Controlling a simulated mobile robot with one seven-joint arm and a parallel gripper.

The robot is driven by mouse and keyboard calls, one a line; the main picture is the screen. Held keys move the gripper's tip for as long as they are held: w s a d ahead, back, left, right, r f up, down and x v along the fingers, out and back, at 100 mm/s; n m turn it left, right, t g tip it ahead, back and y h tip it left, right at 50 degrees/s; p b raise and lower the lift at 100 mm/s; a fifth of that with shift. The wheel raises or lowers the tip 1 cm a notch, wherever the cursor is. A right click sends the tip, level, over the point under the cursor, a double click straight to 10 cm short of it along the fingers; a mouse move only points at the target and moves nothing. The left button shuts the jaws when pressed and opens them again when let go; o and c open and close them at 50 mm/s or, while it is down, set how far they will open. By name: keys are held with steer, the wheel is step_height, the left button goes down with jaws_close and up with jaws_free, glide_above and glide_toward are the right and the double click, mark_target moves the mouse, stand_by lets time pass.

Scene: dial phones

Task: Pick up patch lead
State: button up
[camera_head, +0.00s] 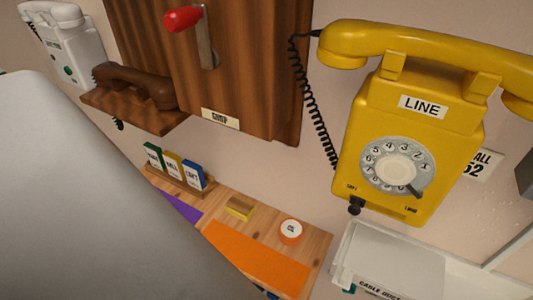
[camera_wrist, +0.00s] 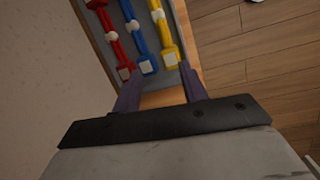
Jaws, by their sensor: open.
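Three lead-like pieces lie side by side in a grey tray (camera_wrist: 179,22) in the wrist view: a red one (camera_wrist: 113,42), a blue one (camera_wrist: 137,42) and a yellow one (camera_wrist: 168,35). Each has a pale bead partway along and a pale square at its near end. The frames do not show which is the patch lead. My gripper (camera_wrist: 161,88) is open, its two dark fingers apart near the close ends of these pieces. Nothing shows held between the fingers. My gripper is not visible in the head view.
A yellow dial phone (camera_head: 410,130) hangs on the wall, with a wooden crank phone (camera_head: 240,70) and a white phone (camera_head: 62,40) to its left. Below, a wooden shelf (camera_head: 318,245) holds small boxes (camera_head: 172,164) and a round tin (camera_head: 291,231). A white cable box (camera_head: 385,255) is at lower right.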

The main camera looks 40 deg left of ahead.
steer(key=w+d, duration=0.1)
steer(key=d, duration=0.1)
steer(key=w+d, duration=0.2)
steer(key=shift+p, duration=0.35)
steer(key=shift+w+d, duration=0.3)
steer(key=shift+d, duration=0.25)
steer(key=x, duration=0.4)
steer(key=shift+f, duration=0.1)
steer(key=shift+d+f, duration=0.15)
steer(key=shift+f, duration=0.35)
steer(key=shift+f, duration=0.1)
steer(key=shift+c, duration=1.4)
jaws_close()
